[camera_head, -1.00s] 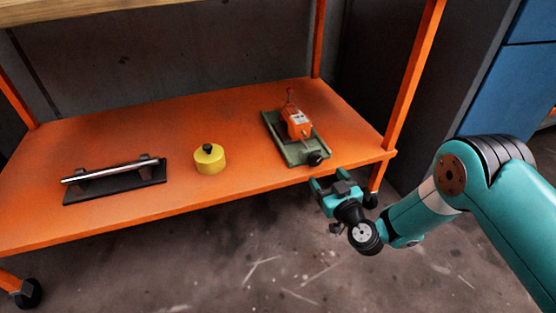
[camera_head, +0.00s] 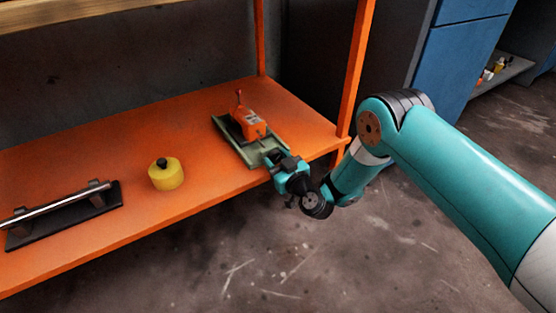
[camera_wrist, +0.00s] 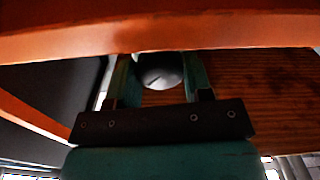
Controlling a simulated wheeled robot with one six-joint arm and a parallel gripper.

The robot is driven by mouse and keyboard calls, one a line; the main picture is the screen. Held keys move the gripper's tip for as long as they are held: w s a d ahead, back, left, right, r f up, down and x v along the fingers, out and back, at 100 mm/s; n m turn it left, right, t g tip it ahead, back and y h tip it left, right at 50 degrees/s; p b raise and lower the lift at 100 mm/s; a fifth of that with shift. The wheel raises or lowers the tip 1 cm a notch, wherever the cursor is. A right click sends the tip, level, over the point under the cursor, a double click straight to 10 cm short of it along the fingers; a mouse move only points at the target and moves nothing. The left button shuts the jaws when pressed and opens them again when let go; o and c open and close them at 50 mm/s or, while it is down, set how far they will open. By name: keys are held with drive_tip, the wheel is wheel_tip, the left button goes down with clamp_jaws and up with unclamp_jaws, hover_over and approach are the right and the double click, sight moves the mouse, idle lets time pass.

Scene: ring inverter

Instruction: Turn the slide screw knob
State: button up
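The slide screw device is a green base (camera_head: 252,150) with an orange block (camera_head: 250,122) and a small red-tipped lever, near the shelf's front right edge. Its dark round knob (camera_wrist: 160,72) shows in the wrist view, between my gripper's two fingers. In the head view the knob is hidden by my gripper (camera_head: 280,163), which is at the front end of the base. The fingers (camera_wrist: 160,82) stand apart, one on each side of the knob. I cannot tell whether they touch it.
The orange shelf (camera_head: 120,135) also holds a yellow cylinder (camera_head: 166,175) with a black knob and a black plate (camera_head: 62,222) with a metal bar. An orange post (camera_head: 358,70) rises near my arm. The shelf's edge (camera_wrist: 160,36) is close to my gripper.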

drive_tip(key=shift+c, duration=1.1)
drive_tip(key=m+p, duration=0.1)
drive_tip(key=m, duration=0.1)
drive_tip(key=shift+r+m, duration=0.1)
drive_tip(key=shift+m, duration=0.2)
drive_tip(key=shift+m+p, duration=0.3)
drive_tip(key=shift+m, duration=0.8)
drive_tip(key=shift+d, duration=0.1)
drive_tip(key=o, duration=0.9)
